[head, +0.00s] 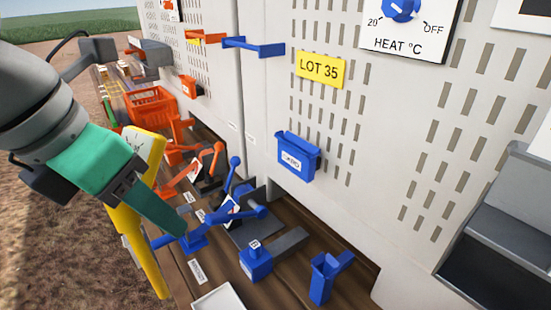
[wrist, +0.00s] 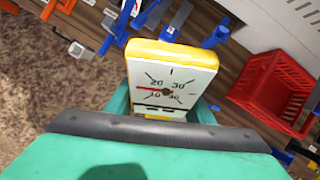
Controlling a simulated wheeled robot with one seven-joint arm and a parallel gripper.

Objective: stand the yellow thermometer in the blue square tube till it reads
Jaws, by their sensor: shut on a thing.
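The yellow thermometer (head: 132,232) is in my gripper (head: 158,208), with its long yellow stem pointing down, somewhat tilted, in the head view. Its white dial faces me in the wrist view (wrist: 170,80), with a red needle pointing left between 10 and 20. The green fingers are shut on it; the far finger is mostly hidden. A blue square tube (head: 320,282) with an arm on its side stands on the wooden deck at the lower right of the head view. The thermometer is well to its left, apart from it.
A blue box labelled B (head: 256,262) and blue levers (head: 240,212) stand between thermometer and tube. A white tray (head: 218,299) lies in front. A blue bin (head: 297,158) hangs on the perforated wall. A red crate (wrist: 268,88) shows in the wrist view.

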